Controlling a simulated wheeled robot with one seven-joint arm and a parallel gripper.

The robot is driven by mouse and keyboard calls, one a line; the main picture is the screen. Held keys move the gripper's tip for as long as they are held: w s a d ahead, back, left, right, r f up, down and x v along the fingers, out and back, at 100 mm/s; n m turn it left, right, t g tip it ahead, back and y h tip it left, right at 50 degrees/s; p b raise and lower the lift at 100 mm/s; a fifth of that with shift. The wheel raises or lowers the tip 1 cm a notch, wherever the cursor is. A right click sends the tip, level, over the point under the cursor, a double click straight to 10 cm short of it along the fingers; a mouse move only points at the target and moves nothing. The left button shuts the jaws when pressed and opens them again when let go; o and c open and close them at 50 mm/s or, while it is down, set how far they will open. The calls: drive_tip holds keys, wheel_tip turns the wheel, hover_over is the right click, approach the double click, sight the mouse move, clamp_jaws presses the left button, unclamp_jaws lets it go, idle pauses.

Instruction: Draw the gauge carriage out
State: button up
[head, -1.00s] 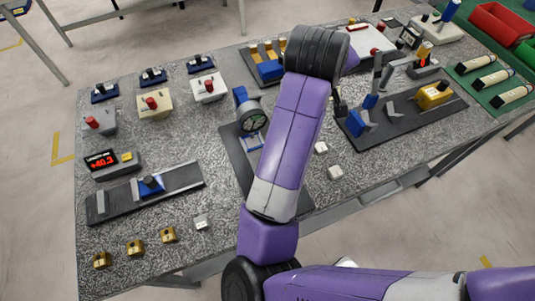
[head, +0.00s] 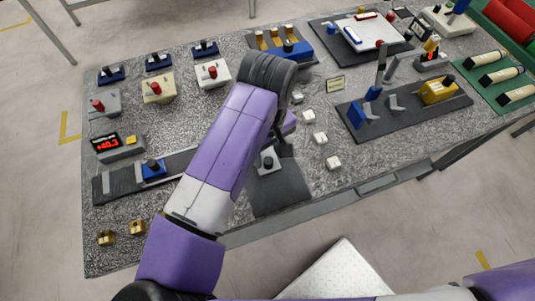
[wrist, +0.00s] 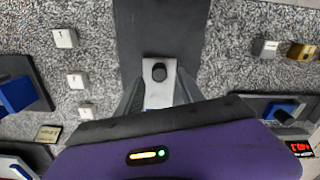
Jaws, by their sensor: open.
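A light grey block with a round black knob, which I take for the gauge carriage (head: 267,161), sits on a dark base strip (head: 282,190) near the bench's front edge. In the wrist view the carriage (wrist: 158,72) is at the centre, with the dark strip (wrist: 158,30) running beyond it. My gripper (wrist: 158,92) is open, with one finger on each side of the block's lower part. I cannot tell whether either finger touches it. In the head view my arm hides the dial gauge and much of my gripper.
To the left, a blue slider with a black knob (head: 153,170) sits on a rail beside a red-digit display (head: 107,144). Several small white cubes (head: 320,137) lie to the right. A dark fixture plate (head: 410,117) with blue and yellow parts stands further right.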

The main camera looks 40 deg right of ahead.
drive_tip(key=shift+f, duration=1.15)
clamp_jaws()
idle(0.6)
